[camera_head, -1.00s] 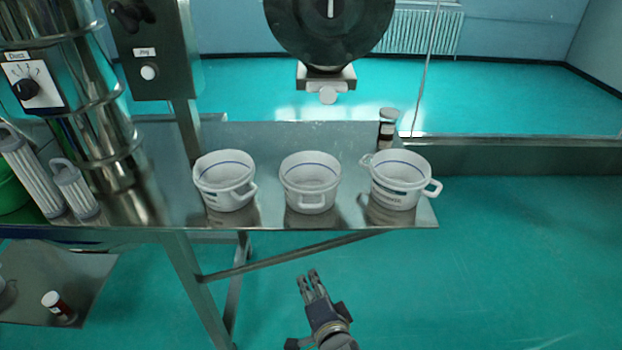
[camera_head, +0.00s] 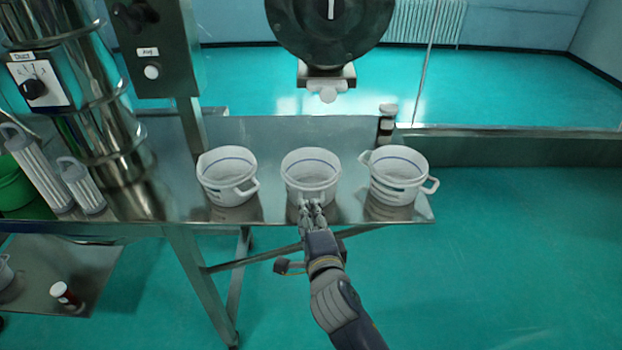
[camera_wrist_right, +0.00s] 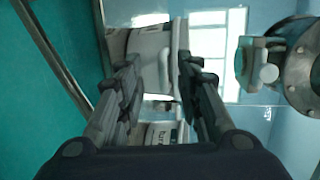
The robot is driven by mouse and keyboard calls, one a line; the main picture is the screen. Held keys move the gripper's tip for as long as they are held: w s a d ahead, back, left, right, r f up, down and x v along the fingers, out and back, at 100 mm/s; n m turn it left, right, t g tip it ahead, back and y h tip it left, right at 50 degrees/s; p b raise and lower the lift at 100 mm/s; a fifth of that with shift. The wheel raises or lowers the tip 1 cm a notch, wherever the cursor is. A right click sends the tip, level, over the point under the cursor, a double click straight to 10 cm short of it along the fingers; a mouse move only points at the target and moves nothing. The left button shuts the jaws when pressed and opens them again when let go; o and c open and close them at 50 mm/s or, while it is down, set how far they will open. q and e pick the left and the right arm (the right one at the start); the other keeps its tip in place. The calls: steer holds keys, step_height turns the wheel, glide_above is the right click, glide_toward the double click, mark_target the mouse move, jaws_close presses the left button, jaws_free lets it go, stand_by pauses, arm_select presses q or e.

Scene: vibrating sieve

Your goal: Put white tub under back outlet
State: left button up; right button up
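Three white tubs with blue inner lines stand in a row on the steel table: a left tub (camera_head: 228,177), a middle tub (camera_head: 311,175) and a right tub (camera_head: 398,175). My right gripper (camera_head: 311,204) is at the front of the middle tub, by its front handle. In the right wrist view its fingers (camera_wrist_right: 160,88) are apart, with a white tub (camera_wrist_right: 150,48) beyond and between them. I cannot tell whether they touch the handle. My left gripper is out of view. No back outlet can be clearly made out.
A shiny steel machine column (camera_head: 115,135) and control box (camera_head: 153,50) stand at the left. Two white ribbed cylinders (camera_head: 82,185) and a green container (camera_head: 14,185) are beside it. A small jar (camera_head: 387,122) stands behind the right tub. A lower shelf (camera_head: 95,265) is below left.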

steer(key=p+x, duration=0.1)
steer(key=x, duration=0.3)
steer(key=shift+w, duration=0.1)
steer(key=shift+d, duration=0.1)
jaws_close()
steer(key=shift+r, duration=0.1)
